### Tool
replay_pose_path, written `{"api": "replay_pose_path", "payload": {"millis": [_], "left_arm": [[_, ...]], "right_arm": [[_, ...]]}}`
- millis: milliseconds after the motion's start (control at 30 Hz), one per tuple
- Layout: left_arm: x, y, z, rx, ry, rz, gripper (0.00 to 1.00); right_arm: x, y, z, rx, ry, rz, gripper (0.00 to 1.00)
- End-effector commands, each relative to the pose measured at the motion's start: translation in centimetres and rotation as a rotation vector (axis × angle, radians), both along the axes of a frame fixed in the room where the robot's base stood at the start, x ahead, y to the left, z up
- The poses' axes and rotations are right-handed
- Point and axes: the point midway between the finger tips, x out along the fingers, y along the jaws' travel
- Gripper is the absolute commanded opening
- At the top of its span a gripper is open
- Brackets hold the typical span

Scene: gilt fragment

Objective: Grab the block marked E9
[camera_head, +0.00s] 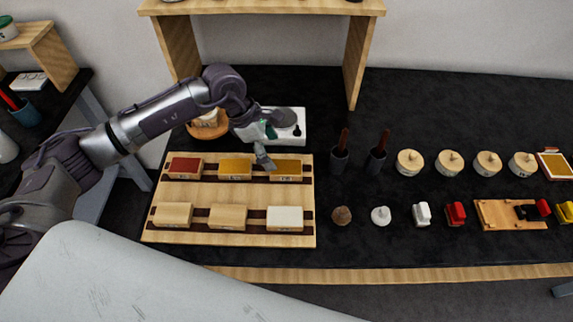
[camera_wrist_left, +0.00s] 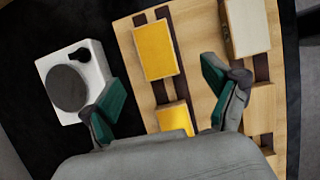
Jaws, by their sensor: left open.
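Blocks sit in two rows on a wooden tray (camera_head: 149,225); their front marks are too small to read, so I cannot tell which is E9. The back row has a red-topped block (camera_head: 185,167), a middle yellow-topped block (camera_head: 235,166) and a right yellow-topped block (camera_head: 286,167). The front row has two plain wood blocks (camera_head: 173,214) (camera_head: 228,216) and a white-topped block (camera_head: 285,217). My left gripper (camera_head: 267,144) is open and empty above the back row's right part. The left wrist view shows the right yellow-topped block (camera_wrist_left: 155,50) beyond its green-padded fingers (camera_wrist_left: 163,92), with the middle one (camera_wrist_left: 175,118) partly hidden.
A white board with a grey disc (camera_head: 294,125) lies behind the tray. Two dark cups (camera_head: 339,162) (camera_head: 375,163) with red-brown handles, several round lidded pots (camera_head: 410,162) and small pieces (camera_head: 381,215) stand to the right. A wooden shelf (camera_head: 262,7) stands behind.

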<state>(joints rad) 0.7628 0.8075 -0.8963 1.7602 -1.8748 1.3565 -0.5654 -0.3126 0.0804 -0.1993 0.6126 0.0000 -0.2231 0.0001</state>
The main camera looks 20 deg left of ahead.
Motion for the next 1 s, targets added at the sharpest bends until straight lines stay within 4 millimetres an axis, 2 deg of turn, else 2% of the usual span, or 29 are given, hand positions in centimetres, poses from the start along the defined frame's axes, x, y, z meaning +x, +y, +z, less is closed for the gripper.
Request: {"api": "replay_pose_path", "payload": {"millis": [67, 167, 300, 467, 600, 700, 933, 1000], "left_arm": [[0.1, -0.6, -1.1, -0.002, 0.003, 0.000, 0.88], [0.3, -1.0, -2.2, -0.002, 0.001, 0.001, 0.88], [0.4, -1.3, -2.9, -0.001, 0.001, 0.000, 0.88], [0.7, -2.1, -4.6, -0.003, 0.004, 0.000, 0.88], [1.0, -2.7, -6.7, -0.001, 0.001, 0.001, 0.88], [1.1, -3.0, -7.4, -0.002, 0.000, 0.000, 0.88], [1.1, -3.0, -7.6, -0.001, -0.001, 0.000, 0.88], [1.1, -3.0, -7.6, -0.001, -0.001, 0.000, 0.76]], "right_arm": [[-0.8, -0.1, 0.6, -0.002, 0.012, 0.000, 0.40], [-0.7, -0.2, 0.8, -0.002, 0.010, 0.001, 0.40], [1.1, -0.1, 1.2, -0.001, -0.016, 0.001, 0.40], [2.8, 0.1, 3.0, 0.003, -0.044, 0.001, 0.40], [2.6, 0.1, 3.5, 0.003, -0.040, 0.001, 0.40], [2.0, 0.0, 3.6, 0.002, -0.031, 0.001, 0.40], [1.0, 0.0, 3.5, 0.001, -0.015, 0.001, 0.40], [1.0, 0.0, 3.5, 0.001, -0.015, 0.001, 0.40]]}}
